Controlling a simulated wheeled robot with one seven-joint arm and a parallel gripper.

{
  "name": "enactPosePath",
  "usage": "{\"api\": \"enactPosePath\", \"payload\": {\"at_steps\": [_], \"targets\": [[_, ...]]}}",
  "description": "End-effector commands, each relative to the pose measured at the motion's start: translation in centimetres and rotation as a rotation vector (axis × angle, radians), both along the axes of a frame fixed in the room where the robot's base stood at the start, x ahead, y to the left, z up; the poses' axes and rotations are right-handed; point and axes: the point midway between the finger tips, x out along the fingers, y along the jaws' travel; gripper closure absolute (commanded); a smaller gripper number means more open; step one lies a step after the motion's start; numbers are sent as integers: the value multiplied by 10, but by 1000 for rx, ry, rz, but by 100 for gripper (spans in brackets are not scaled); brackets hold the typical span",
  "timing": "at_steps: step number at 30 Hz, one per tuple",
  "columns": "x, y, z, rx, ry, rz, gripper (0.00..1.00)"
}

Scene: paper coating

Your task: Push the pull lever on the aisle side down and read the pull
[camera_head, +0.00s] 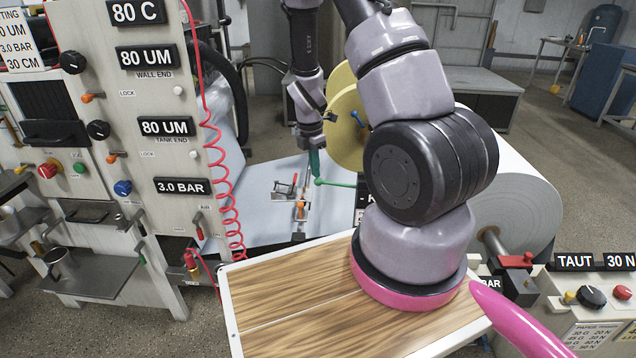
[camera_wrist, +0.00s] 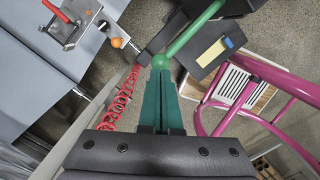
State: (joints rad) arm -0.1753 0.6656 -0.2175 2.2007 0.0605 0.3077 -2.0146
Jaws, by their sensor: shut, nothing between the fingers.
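A green lever (camera_head: 340,184) with a round ball end stands out to the left from beside a dark sign that my arm mostly covers. In the head view it lies nearly level. In the wrist view the lever (camera_wrist: 196,32) runs up and right from its ball. My gripper (camera_head: 317,174) points down with its green fingers shut and empty. In the wrist view the fingertips of my gripper (camera_wrist: 161,72) are right at the ball; I cannot tell whether they touch it.
A paper roll (camera_head: 515,195) stands right. A readout panel (camera_head: 600,262) at right shows TAUT and 30 N. A red coiled hose (camera_head: 222,180) hangs left.

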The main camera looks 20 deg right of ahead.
Motion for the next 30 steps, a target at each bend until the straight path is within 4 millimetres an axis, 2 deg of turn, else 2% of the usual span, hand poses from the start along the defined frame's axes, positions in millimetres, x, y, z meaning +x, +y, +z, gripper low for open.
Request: {"api": "enactPosePath", "payload": {"at_steps": [6,21,30], "targets": [[0,-2,-16,0,0,-1,100],[0,-2,-21,0,1,-1,100],[0,-2,-52,-1,3,-1,100]]}}
